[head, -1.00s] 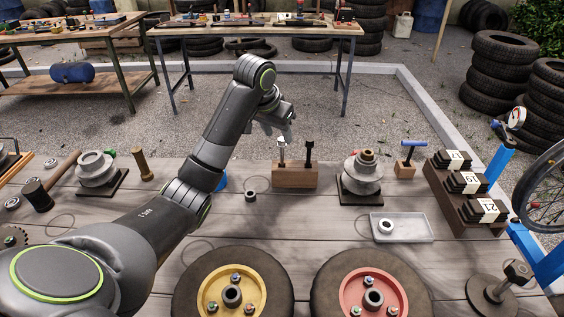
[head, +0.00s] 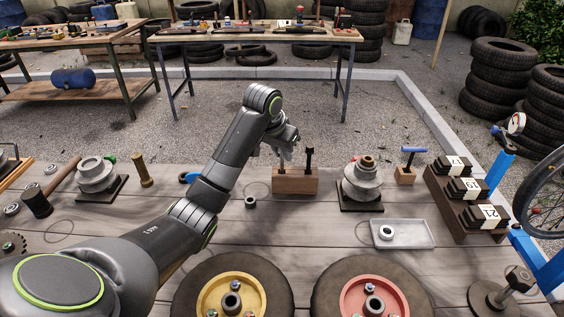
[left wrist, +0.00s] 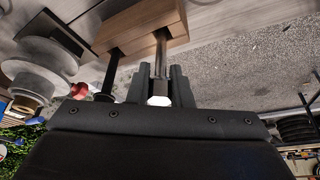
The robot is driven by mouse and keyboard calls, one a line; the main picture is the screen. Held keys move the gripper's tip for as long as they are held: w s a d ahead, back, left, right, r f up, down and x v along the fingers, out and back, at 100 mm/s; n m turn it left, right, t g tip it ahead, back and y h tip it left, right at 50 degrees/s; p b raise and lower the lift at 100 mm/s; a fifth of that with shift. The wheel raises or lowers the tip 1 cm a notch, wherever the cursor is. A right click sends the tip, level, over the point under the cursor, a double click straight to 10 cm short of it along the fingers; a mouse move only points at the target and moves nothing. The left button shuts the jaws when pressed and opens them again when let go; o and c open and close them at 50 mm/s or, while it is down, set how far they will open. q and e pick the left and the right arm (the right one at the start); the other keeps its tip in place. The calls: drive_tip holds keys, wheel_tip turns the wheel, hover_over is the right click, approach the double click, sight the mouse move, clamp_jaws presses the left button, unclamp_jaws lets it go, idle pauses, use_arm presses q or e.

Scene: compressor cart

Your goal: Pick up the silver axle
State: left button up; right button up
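The silver axle (left wrist: 160,45) stands upright in a wooden block (head: 295,181), next to a black axle (head: 309,158). My left gripper (head: 287,152) is over the block in the head view and hides most of the silver axle there. In the left wrist view the fingers (left wrist: 159,85) are on either side of the silver axle, with its pale head between them. I cannot tell whether they press on it. The axle's lower end is inside the block. My right gripper is not in view.
A grey hub on a stand (head: 362,183) is right of the block, and another (head: 97,178) is at the left. A grey tray (head: 408,240) holds a ring. Two wheels, yellow (head: 233,296) and red (head: 372,300), lie in front.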

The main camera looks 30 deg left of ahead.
use_arm(q)
clamp_jaws()
drive_tip(key=shift+r, duration=0.15)
